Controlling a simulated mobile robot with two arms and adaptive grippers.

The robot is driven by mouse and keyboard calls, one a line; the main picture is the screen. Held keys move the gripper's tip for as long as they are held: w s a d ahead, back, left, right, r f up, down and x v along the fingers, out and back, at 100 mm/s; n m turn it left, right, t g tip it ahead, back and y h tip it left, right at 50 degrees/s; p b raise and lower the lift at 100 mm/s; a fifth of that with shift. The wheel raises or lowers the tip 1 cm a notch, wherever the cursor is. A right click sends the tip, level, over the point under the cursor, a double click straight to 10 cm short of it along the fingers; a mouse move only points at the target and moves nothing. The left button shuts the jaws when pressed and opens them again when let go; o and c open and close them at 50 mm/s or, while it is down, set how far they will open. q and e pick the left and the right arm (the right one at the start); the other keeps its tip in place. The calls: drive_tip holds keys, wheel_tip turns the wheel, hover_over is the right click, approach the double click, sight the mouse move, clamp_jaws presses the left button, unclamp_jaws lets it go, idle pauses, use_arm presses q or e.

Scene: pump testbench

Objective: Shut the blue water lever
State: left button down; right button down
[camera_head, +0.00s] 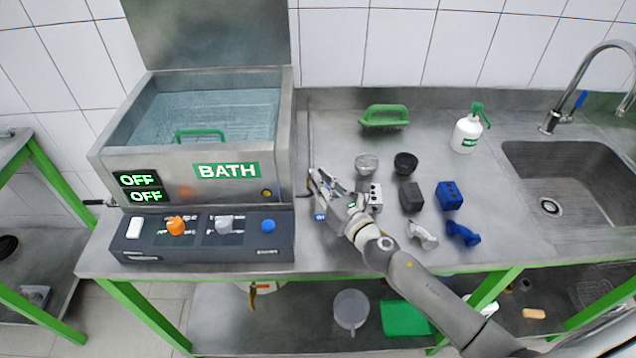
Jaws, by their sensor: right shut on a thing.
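My right gripper (318,184) is just right of the bath's side wall, above the bench. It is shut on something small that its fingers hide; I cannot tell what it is. A small blue-and-white part (320,216) shows just below the fingers. My left gripper is out of view.
The steel bath (140,165) shows two OFF displays, with a control panel (190,250) in front. Right of the gripper stand several blocks and fittings, including a blue block (449,196). A green-handled brush (384,116) and a white bottle (467,132) are behind. A sink (590,185) is at right.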

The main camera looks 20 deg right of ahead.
drive_tip(key=shift+w+d+n+y, duration=0.1)
drive_tip(key=shift+d+n+y, duration=0.15)
drive_tip(key=shift+n+y, duration=0.35)
drive_tip(key=shift+r+g+y+b, duration=0.15)
drive_tip(key=shift+g+y+b, duration=0.15)
drive_tip(key=shift+y, duration=0.1)
drive_tip(key=c, duration=1.6)
unclamp_jaws()
drive_tip(key=shift+c, duration=0.2)
drive_tip(key=shift+o, duration=0.6)
drive_tip(key=shift+r, duration=4.85)
